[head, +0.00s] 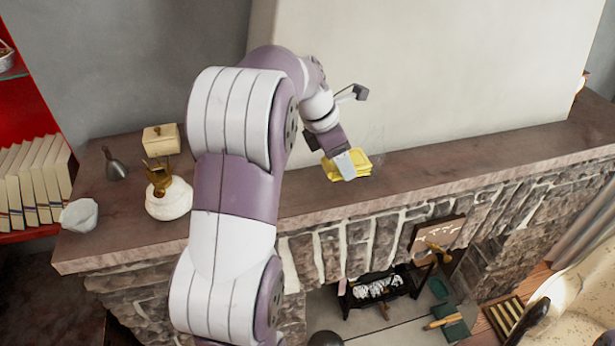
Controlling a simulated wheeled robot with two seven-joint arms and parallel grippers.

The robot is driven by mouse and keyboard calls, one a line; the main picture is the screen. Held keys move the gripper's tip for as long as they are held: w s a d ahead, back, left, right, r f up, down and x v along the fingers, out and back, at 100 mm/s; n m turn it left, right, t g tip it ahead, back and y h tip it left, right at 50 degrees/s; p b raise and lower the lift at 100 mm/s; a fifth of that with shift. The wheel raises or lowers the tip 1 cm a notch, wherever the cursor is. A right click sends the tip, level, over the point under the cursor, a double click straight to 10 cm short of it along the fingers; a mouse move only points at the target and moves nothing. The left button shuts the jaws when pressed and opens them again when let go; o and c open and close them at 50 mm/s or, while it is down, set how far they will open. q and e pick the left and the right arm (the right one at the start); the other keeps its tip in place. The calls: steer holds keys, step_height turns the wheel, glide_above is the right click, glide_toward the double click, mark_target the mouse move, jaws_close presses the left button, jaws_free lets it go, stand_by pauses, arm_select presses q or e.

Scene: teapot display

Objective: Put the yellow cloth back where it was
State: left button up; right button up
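The yellow cloth (361,161) is a small folded stack at the front part of the stone mantel shelf (450,158), right of the middle of the head view. My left gripper (345,164) reaches down to it from above and behind. One pale finger lies across the cloth's near face, with yellow showing on both sides. The other finger is hidden, so I cannot tell whether the gripper is shut on the cloth. I also cannot tell whether the cloth rests on the shelf or is just above it. My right gripper is not in view.
A white pot with brass top (168,200), a cream box (161,139), a grey bell-like object (116,170) and a white bowl (79,215) stand on the shelf's left. A faint clear object (377,142) is behind the cloth. The shelf's right is clear.

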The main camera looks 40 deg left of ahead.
arm_select(q)
steer(key=p, duration=0.3)
glide_above(304, 192)
steer(key=s+a, duration=0.1)
step_height(304, 192, down, 6)
steer(key=shift+a, duration=0.15)
steer(key=f, duration=0.1)
steer(key=f+p, duration=0.1)
steer(key=f, duration=0.1)
steer(key=shift+s+d+f+p, duration=0.1)
steer(key=shift+d+f+p, duration=0.2)
steer(key=shift+p, duration=0.1)
steer(key=shift+f, duration=0.2)
steer(key=shift+a, duration=0.2)
steer(key=o, duration=0.5)
steer(key=shift+f, duration=0.15)
steer(key=o, duration=0.4)
steer(key=shift+o, duration=0.2)
steer(key=shift+d, duration=0.1)
